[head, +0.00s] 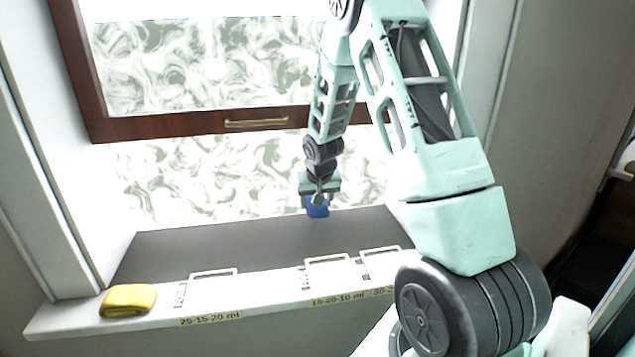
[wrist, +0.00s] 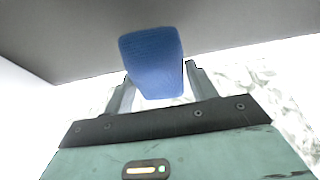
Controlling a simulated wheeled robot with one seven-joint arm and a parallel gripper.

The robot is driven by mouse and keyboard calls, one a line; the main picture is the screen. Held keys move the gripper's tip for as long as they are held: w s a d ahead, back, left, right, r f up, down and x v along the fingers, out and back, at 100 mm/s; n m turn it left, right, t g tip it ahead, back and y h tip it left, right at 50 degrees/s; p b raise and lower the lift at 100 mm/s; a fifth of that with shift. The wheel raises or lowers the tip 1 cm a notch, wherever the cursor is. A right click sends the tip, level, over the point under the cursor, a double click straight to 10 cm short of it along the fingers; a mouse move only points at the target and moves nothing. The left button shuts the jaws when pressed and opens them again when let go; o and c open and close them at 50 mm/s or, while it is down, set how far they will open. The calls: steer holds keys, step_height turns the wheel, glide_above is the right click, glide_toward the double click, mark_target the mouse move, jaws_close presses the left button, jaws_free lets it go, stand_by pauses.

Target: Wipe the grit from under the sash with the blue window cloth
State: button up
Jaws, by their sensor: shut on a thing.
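The blue window cloth (head: 318,210) is a small folded block in my gripper (head: 319,198), over the back part of the dark sill (head: 230,247). In the wrist view the cloth (wrist: 152,62) sits between the two fingers of my gripper (wrist: 158,82), which are shut on it. I cannot tell whether the cloth touches the sill. The sash (head: 190,122) has a dark red-brown bottom rail with a brass handle (head: 256,123) and stands raised well above the sill. I can make out no grit on the sill in either view.
A folded yellow cloth (head: 128,301) lies at the left end of the white front ledge (head: 265,303). White rectangular frames (head: 327,260) stand along the sill's front edge, above labels such as "25-15-20 ml" (head: 210,319). Window jambs bound both sides. The sill's left part looks clear.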

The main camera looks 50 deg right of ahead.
steer(key=shift+r+p, duration=1.45)
steer(key=shift+r, duration=0.6)
